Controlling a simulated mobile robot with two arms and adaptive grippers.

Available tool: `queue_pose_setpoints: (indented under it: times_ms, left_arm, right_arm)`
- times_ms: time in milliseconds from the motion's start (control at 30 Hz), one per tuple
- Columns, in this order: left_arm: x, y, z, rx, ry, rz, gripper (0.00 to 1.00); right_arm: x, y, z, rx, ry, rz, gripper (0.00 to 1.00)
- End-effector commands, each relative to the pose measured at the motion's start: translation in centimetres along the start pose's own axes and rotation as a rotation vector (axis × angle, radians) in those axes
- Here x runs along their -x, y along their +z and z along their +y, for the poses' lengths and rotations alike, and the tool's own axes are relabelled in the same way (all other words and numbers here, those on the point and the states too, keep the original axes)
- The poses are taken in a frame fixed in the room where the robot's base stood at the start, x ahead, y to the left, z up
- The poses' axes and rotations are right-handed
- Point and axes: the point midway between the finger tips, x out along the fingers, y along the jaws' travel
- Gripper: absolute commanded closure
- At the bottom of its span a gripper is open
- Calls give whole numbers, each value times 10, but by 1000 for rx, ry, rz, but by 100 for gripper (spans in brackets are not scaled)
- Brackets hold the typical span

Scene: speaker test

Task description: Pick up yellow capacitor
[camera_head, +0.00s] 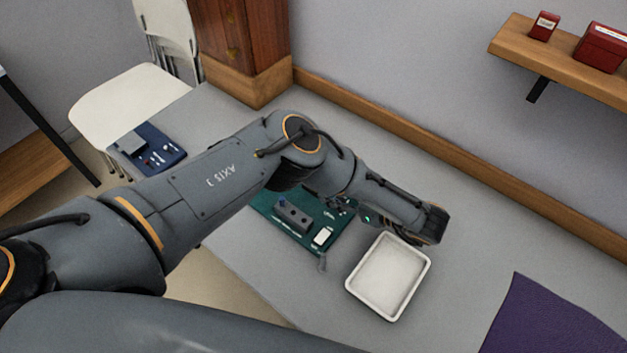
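I cannot make out a yellow capacitor in the head view. A dark green mat (290,236) lies on the grey table, partly covered by my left arm. It bears a dark grey block (293,216) with round holes and a small white piece (322,237). My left arm comes in from the left and bends down over the table. My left gripper (338,203) seems to be the small dark parts at the mat's right side; its fingers are too small and dark to read. My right gripper is not in view.
A white empty tray (358,290) stands right of the green mat. A blue mat (172,146) with small parts lies at the far left. A purple cloth (545,325) covers the lower right. A wooden shelf (528,48) holds red boxes. White chairs (125,103) stand behind.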

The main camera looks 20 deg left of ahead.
Motion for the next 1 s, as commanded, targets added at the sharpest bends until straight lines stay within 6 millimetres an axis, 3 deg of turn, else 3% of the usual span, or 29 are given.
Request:
queue_pose_setpoints:
  times_ms: [100,400,600,900,1000]
  left_arm:
    - [-18,-1,0,-2,2,1,55]
    - [-45,4,-1,0,4,1,55]
    - [-72,5,-2,-1,2,0,55]
    - [-77,8,-3,0,-1,0,55]
    - [-76,7,-3,0,0,0,73]
  right_arm:
    - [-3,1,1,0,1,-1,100]
    - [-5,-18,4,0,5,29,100]
    - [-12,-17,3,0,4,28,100]
    - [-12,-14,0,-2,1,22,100]
    - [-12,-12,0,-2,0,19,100]
